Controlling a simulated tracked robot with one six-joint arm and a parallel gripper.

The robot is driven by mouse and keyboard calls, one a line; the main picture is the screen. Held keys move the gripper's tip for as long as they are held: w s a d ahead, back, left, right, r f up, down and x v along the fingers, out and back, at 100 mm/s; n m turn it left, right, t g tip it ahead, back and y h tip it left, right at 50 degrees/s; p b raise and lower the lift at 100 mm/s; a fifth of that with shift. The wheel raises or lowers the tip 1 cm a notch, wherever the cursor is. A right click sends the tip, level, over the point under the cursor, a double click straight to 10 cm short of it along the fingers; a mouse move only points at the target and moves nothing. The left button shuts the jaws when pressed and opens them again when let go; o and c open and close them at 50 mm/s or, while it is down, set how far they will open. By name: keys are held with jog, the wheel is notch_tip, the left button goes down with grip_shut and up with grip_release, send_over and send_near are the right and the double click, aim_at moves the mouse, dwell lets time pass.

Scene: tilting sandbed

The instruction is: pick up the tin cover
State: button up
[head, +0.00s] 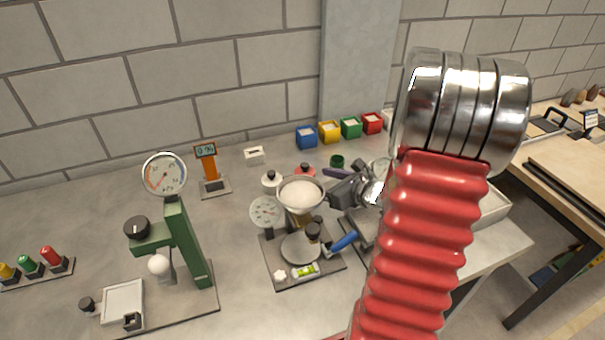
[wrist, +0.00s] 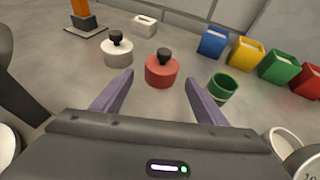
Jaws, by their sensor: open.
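Two round, knobbed pieces stand on the grey bench: a red one (wrist: 160,72) and a white one (wrist: 117,52), each with a black knob on top. I cannot tell which is the tin cover. They also show small in the head view, the red one (head: 305,169) partly hidden behind a weighing pan and the white one (head: 271,179) to its left. My gripper (wrist: 159,80) is open, with its two purple fingers apart and nothing held. In the wrist view the red piece lies beyond the fingertips, between their lines; the white one is farther left.
A green cup (wrist: 219,88) stands just right of the right finger. Blue (head: 306,138), yellow (head: 329,132), green and red bins line the wall. A scale with a white-filled pan (head: 301,191) stands close by. An orange-posted display (head: 209,165) is to the left.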

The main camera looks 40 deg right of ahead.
aim_at(309, 174)
jog(key=shift+r+x, duration=0.1)
jog(key=shift+x, duration=1.1)
jog(key=shift+r+x, duration=0.15)
jog(key=shift+x, duration=1)
jog(key=shift+w+d, duration=0.1)
jog(key=shift+c, duration=0.5)
jog(key=c, duration=1)
jog(key=shift+r, duration=0.1)
notch_tip(309, 174, up, 10)
jog(key=shift+f, duration=0.1)
